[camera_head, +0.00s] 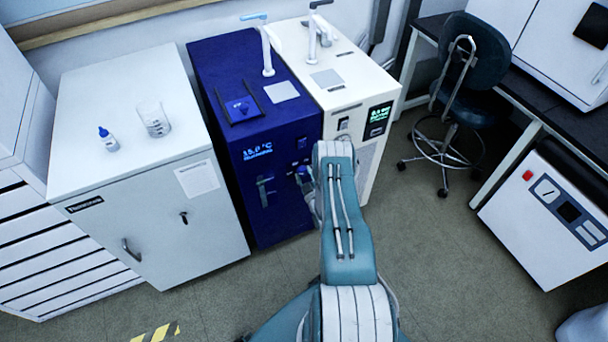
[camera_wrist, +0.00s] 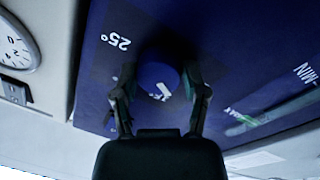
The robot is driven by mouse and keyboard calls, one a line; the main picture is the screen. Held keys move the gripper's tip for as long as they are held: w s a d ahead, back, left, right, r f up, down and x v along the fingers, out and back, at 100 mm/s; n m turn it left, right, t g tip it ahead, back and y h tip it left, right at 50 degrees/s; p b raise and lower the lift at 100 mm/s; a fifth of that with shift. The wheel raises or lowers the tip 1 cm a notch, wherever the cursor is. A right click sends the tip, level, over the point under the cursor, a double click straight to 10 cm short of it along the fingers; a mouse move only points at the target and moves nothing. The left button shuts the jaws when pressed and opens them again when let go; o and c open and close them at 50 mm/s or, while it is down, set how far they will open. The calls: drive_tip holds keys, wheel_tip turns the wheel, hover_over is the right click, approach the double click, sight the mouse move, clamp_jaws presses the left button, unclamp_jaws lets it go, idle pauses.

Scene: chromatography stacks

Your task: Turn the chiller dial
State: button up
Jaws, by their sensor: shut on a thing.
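The dark blue chiller (camera_head: 222,75) stands between two white cabinets in the head view. Its front display (camera_head: 258,152) reads about 15.0 °C. The chiller dial (camera_wrist: 158,76) is a round blue knob with a white mark near its lower edge, seen close up in the wrist view. My gripper (camera_wrist: 160,88) is shut on the dial, one finger on each side. A "25°" label (camera_wrist: 116,41) lies up and left of the dial, and "MIN" (camera_wrist: 305,72) is at the right. In the head view my arm mostly hides the dial and my gripper (camera_head: 305,182).
A white unit with a green display (camera_head: 377,116) stands right of the chiller. A white cabinet (camera_head: 130,95) at left carries a small bottle (camera_head: 108,139) and a beaker (camera_head: 153,120). A stool (camera_head: 462,75) is at the right. Open floor lies in front.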

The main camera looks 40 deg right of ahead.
drive_tip(key=n, duration=0.6)
drive_tip(key=shift+w+a+t+y, duration=0.1)
drive_tip(key=shift+t+y, duration=0.2)
drive_tip(key=shift+y, duration=0.1)
drive_tip(key=shift+f+n, duration=0.1)
drive_tip(key=shift+n, duration=0.2)
drive_tip(key=o, duration=1.1)
drive_tip(key=shift+a, duration=0.1)
drive_tip(key=shift+o, duration=0.2)
drive_tip(key=shift+s, duration=0.35)
drive_tip(key=v, duration=1.1)
drive_tip(key=shift+f, duration=0.15)
drive_tip(key=shift+s, duration=0.2)
